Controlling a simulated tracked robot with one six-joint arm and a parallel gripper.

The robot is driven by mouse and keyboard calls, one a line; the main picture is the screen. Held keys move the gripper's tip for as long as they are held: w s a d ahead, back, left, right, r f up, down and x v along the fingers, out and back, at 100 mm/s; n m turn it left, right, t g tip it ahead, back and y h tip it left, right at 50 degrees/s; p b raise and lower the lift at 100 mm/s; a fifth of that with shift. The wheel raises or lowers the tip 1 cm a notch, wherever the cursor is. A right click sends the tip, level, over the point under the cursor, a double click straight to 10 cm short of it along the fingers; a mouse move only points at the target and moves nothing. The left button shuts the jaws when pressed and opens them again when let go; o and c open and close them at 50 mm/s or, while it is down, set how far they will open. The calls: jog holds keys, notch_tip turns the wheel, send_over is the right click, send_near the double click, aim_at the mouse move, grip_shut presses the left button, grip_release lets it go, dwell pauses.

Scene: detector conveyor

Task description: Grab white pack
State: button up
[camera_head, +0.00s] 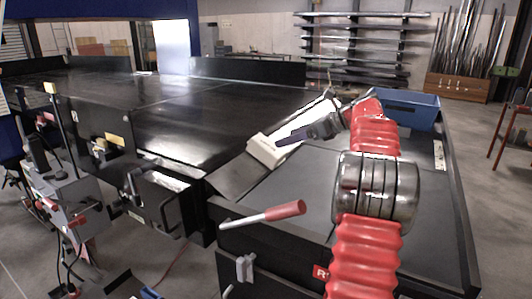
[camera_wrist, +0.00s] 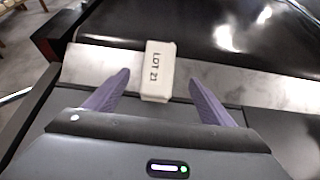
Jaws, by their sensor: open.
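The white pack (camera_head: 267,151) lies on the sloped metal strip (camera_head: 237,176) between the dark belt and the lower grey surface. In the wrist view the white pack (camera_wrist: 158,70) shows the print "LOT 21" and sits ahead of the fingertips, roughly between their lines. My gripper (camera_head: 281,139) reaches in from the right, with its tip close to the pack in the head view. In the wrist view my gripper (camera_wrist: 159,76) has its two purple fingers spread wide, with nothing held. I cannot tell whether a finger touches the pack.
The black conveyor belt (camera_head: 175,125) extends behind the pack. A blue bin (camera_head: 408,108) stands at the back right of the grey surface. Dark raised edges border the surface.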

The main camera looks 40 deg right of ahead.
aim_at(268, 144)
jog(key=shift+x, duration=1.85)
jog(key=shift+w, duration=0.1)
jog(key=shift+x, duration=2.55)
jog(key=shift+a+r, duration=0.1)
jog(key=shift+r, duration=0.1)
jog(key=shift+c, duration=0.4)
jog(key=c, duration=1.6)
jog(key=shift+o, duration=0.2)
jog(key=shift+r, duration=1.85)
jog(key=s+d, duration=0.3)
jog(key=s, duration=0.5)
jog(key=s+d, duration=0.3)
jog(key=s, duration=0.6)
